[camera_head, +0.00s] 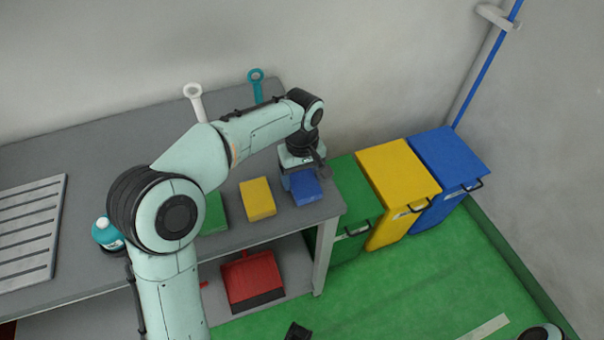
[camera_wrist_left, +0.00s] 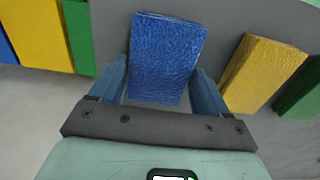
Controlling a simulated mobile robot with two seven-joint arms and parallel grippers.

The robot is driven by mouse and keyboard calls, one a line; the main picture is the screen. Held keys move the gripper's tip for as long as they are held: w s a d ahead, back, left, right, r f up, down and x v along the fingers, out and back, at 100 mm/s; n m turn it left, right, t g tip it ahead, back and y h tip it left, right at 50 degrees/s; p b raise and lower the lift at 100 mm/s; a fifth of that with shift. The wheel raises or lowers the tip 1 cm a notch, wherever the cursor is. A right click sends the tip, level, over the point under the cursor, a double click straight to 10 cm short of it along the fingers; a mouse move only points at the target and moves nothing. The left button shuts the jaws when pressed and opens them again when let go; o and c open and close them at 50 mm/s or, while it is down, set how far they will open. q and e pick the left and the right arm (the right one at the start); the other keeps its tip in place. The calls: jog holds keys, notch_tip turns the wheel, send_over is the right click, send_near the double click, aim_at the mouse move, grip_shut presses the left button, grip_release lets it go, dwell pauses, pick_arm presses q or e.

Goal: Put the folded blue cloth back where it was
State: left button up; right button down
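The folded blue cloth (camera_head: 305,188) is at the right end of the grey table, near its front corner. In the left wrist view the blue cloth (camera_wrist_left: 165,55) lies between my two fingers. My left gripper (camera_head: 305,170) is over it; in the wrist view the left gripper (camera_wrist_left: 158,85) is open, one finger on each side, with narrow gaps to the cloth. Whether the cloth rests fully on the table is partly hidden by the gripper. A dark piece at the bottom edge of the head view seems to be my right gripper (camera_head: 298,332); its fingers cannot be made out.
A yellow cloth (camera_head: 257,199) and a green cloth (camera_head: 214,213) lie left of the blue one on the table (camera_head: 100,140). Green (camera_head: 355,200), yellow (camera_head: 398,172) and blue (camera_head: 446,163) bins stand right of the table. A red dustpan (camera_head: 252,280) is below.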

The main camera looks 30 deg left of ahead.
aim_at(302, 179)
pick_arm(q)
jog(key=shift+o, duration=1.2)
notch_tip(302, 179, up, 12)
jog(key=p, duration=0.3)
jog(key=shift+r, duration=0.2)
